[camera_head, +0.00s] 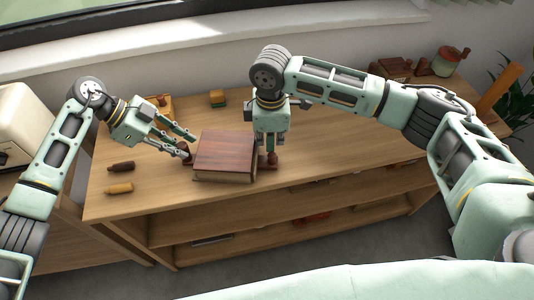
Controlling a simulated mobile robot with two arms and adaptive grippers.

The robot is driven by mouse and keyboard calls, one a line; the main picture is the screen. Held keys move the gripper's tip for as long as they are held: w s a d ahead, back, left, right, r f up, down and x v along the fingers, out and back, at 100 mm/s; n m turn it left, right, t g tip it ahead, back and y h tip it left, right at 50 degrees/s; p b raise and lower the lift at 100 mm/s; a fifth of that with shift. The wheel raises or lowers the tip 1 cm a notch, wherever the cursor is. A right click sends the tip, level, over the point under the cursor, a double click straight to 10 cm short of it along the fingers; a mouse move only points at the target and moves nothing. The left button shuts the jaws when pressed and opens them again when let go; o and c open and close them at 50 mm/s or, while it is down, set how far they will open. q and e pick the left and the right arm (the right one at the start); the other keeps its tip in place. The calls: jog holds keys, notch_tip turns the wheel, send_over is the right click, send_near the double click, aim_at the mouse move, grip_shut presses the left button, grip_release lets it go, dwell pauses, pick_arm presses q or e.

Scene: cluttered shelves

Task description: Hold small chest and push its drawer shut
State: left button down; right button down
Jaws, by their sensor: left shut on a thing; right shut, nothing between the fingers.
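The small chest (225,148) is a reddish-brown box with a lighter base, standing on the wooden shelf top near the middle. My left gripper (187,148) is at its left side, shut on a dark, rounded knob-like part there; the exact contact is hard to see. My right gripper (271,152) points down at the chest's right side, shut and empty. A dark reddish piece, seemingly the drawer front (267,163), shows at that side beside the fingertips. How far the drawer stands out is mostly hidden.
A dark bottle (121,168) and a yellow-brown bottle (119,188) lie at the left. A red-and-green jar (446,61) stands at the far right. The top (350,145) right of the chest is clear.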

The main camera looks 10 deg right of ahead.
jog(key=shift+a, duration=0.5)
jog(key=c, duration=2.5)
grip_release()
jog(key=shift+c, duration=0.2)
jog(key=o, duration=0.7)
jog(key=shift+a, duration=0.15)
jog(key=r, duration=1.2)
jog(key=shift+d, duration=0.3)
